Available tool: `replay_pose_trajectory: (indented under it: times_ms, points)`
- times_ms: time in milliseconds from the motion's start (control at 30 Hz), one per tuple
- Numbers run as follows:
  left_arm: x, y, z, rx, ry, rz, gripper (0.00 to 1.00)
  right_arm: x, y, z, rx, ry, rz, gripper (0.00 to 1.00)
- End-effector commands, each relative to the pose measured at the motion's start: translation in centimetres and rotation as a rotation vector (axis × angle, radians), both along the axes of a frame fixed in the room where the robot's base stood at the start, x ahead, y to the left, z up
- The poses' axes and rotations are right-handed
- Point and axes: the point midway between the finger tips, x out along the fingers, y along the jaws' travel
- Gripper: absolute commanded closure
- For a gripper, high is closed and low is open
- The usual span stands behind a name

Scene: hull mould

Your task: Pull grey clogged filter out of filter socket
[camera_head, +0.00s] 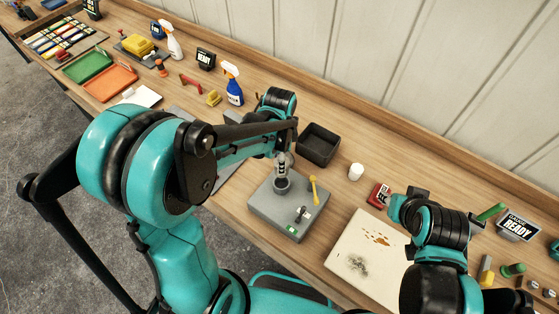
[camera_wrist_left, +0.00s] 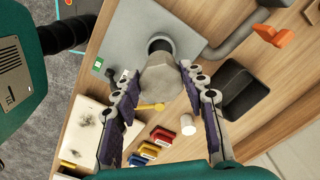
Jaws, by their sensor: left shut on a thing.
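The grey unit (camera_head: 262,209) lies on the bench, with the dark round filter socket (camera_head: 282,186) standing up from its top. My left gripper (camera_head: 282,164) is right above the socket. In the left wrist view its two fingers (camera_wrist_left: 160,76) are shut on the grey clogged filter (camera_wrist_left: 160,84), which looks many-sided from the end. The dark socket rim (camera_wrist_left: 160,43) shows just behind the filter. How deep the filter sits in the socket is hidden. My right gripper (camera_head: 392,207) is at the right, above the bench by a pale stained board; its fingers are unclear.
A yellow-handled lever (camera_head: 314,190) stands on the unit beside the socket. A black open bin (camera_head: 318,146) is behind it, with a white cup (camera_head: 356,172) to its right. The stained board (camera_head: 365,255) lies right of the unit. Spray bottles (camera_head: 233,87) stand farther left.

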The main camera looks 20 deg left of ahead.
Motion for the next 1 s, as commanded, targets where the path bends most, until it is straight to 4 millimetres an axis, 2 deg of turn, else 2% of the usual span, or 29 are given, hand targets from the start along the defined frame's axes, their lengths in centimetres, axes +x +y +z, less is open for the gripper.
replay_pose_trajectory:
  times_ms: [100, 467, 800, 1000]
  points:
    - [0.0, 0.0, 1.0, 0.000, 0.000, 0.000, 0.85, 0.0, 0.0, 0.7, 0.000, 0.000, 0.000, 0.66]
    - [0.0, 0.0, 1.1, 0.000, 0.000, 0.000, 0.85, 0.0, 0.0, 0.7, 0.000, 0.000, 0.000, 0.66]
    - [0.0, 0.0, 3.6, 0.000, 0.000, 0.000, 0.85, 0.0, 0.0, 2.4, 0.000, 0.000, 0.000, 0.66]
    - [0.0, 0.0, 4.0, 0.000, 0.000, 0.000, 0.85, 0.0, 0.0, 2.6, 0.000, 0.000, 0.000, 0.66]
